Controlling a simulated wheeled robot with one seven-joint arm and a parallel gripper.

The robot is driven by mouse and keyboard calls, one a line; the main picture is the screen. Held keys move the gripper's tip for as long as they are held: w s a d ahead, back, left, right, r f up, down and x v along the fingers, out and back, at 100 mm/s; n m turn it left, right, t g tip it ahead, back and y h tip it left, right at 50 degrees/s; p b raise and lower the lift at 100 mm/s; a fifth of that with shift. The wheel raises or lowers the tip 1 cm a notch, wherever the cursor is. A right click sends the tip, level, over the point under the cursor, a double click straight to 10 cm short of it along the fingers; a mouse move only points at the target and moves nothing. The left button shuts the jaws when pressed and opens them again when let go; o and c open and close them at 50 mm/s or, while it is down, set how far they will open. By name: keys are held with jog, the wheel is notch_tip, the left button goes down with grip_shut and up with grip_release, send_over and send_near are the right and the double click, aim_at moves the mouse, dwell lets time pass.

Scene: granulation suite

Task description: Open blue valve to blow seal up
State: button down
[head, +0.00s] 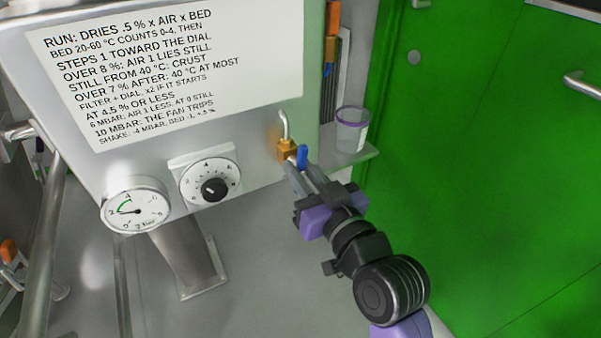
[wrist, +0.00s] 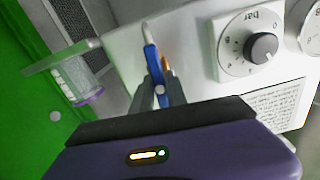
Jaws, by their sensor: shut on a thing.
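The blue valve handle (head: 302,157) sits at a brass valve body (head: 286,150) on the lower right of the grey panel, with a bent metal pipe rising from it. My gripper (head: 297,170) reaches up to it from the lower right. In the wrist view the blue handle (wrist: 152,62) shows as a long lever, and my gripper's fingers (wrist: 160,92) are closed around its near end. The brass body is mostly hidden behind the handle there. The pressure gauge (head: 136,206) at lower left has its needle pointing left, near the green arc's lower end.
A dial with a black knob (head: 214,189) is left of the valve. An instruction sheet (head: 165,65) covers the panel above. A clear cup with a purple rim (head: 352,130) stands on a small shelf (head: 350,158) to the right. A green door (head: 500,150) fills the right side.

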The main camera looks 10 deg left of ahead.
jog(key=shift+f+n, duration=0.1)
jog(key=shift+n, duration=0.5)
jog(key=c, duration=1.3)
grip_release()
jog(key=shift+s+d, duration=0.1)
jog(key=shift+p+v, duration=0.5)
jog(key=shift+v, duration=3.3)
